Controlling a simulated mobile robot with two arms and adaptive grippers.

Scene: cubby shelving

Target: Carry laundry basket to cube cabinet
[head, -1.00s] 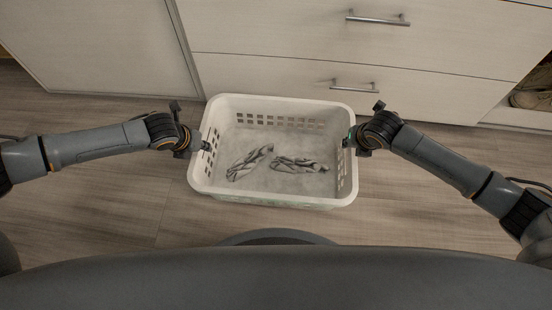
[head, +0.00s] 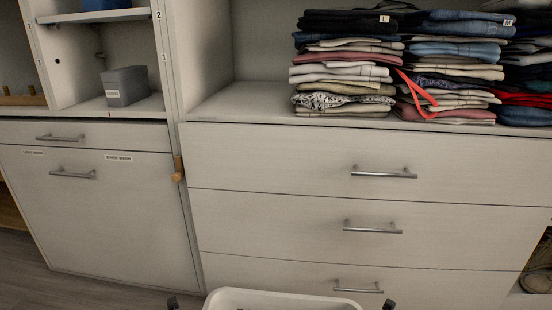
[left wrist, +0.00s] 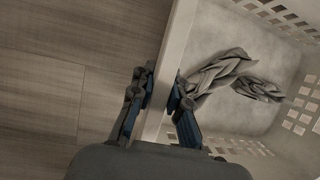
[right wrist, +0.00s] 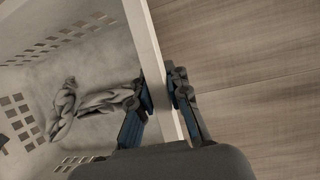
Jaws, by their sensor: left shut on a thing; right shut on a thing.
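The white laundry basket (head: 282,299) shows only its far rim at the bottom edge of the head view. Two grey twisted cloths lie inside it, seen in the left wrist view (left wrist: 218,74) and the right wrist view (right wrist: 100,100). My left gripper (left wrist: 158,92) is shut on one side rim of the basket. My right gripper (right wrist: 163,92) is shut on the opposite side rim. The cube cabinet (head: 150,50) with numbered open cubbies stands at the upper left.
A drawer unit (head: 270,157) with metal handles stands straight ahead, close beyond the basket. Folded clothes (head: 345,65) are stacked on the shelf above it. A grey box (head: 125,86) sits in a cubby. Shoes (head: 538,278) show at the right. Wood floor shows at lower left.

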